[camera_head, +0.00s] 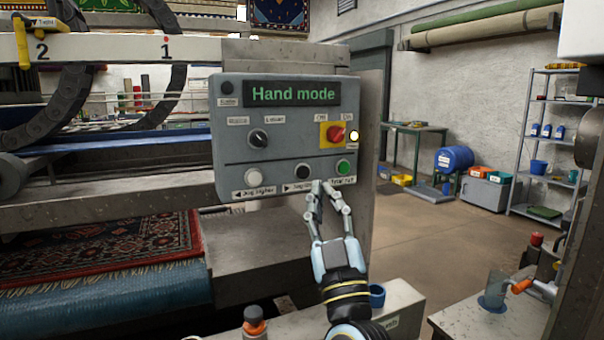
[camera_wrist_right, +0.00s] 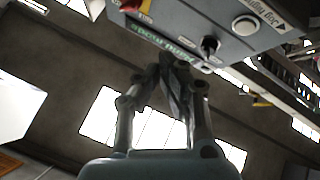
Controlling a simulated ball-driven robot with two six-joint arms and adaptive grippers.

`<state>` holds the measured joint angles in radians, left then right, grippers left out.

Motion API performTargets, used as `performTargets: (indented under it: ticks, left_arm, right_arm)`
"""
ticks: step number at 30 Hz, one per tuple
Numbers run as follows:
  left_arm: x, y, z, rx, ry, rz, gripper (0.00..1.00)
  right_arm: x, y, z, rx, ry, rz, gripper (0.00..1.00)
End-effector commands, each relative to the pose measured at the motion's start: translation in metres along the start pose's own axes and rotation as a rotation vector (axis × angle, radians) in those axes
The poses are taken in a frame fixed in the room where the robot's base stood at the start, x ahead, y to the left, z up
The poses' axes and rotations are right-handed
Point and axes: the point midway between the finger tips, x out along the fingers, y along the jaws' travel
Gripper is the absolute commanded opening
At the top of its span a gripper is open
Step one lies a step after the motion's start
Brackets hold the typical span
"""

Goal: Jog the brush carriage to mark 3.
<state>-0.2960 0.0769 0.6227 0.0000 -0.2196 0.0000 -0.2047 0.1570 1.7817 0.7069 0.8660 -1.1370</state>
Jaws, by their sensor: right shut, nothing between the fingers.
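The grey control panel (camera_head: 284,135) has a lit display (camera_head: 292,93) reading "Hand mode". Along its bottom are a white button (camera_head: 252,178) labelled "Jog higher", a black button (camera_head: 303,171) whose label is partly covered, and a green button (camera_head: 343,167). My right gripper (camera_head: 318,187) is shut and empty, its fingertips near the panel's lower edge, between and below the black and green buttons; I cannot tell if they touch. It also shows shut in the right wrist view (camera_wrist_right: 171,65). A yellow pointer (camera_head: 21,42) stands just left of mark 2 on the rail (camera_head: 110,47). Mark 3 is not in view. My left gripper is not in view.
The panel also has a black selector knob (camera_head: 258,138) and a red switch (camera_head: 337,134) on yellow, beside a lit lamp (camera_head: 354,136). A patterned rug (camera_head: 110,245) lies in the machine at left. A grey ledge (camera_head: 395,305) is below my right arm.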

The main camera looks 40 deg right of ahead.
Motion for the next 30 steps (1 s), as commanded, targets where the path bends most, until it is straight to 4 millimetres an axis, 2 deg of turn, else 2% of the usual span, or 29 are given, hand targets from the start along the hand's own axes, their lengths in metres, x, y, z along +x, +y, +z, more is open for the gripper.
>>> performTargets:
  ticks: [4,14,20,30]
  left_arm:
    - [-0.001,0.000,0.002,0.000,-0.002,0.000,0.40]
    - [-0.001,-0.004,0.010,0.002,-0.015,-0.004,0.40]
    - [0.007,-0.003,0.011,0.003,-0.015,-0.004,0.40]
    - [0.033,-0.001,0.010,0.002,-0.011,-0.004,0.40]
  right_arm:
    - [0.003,0.016,-0.002,-0.029,0.015,0.086,0.00]
    - [0.003,0.017,-0.002,-0.030,0.018,0.091,0.00]
    - [0.012,0.010,0.006,-0.030,0.019,0.089,0.00]
    - [0.047,-0.011,0.031,-0.030,0.020,0.088,0.00]
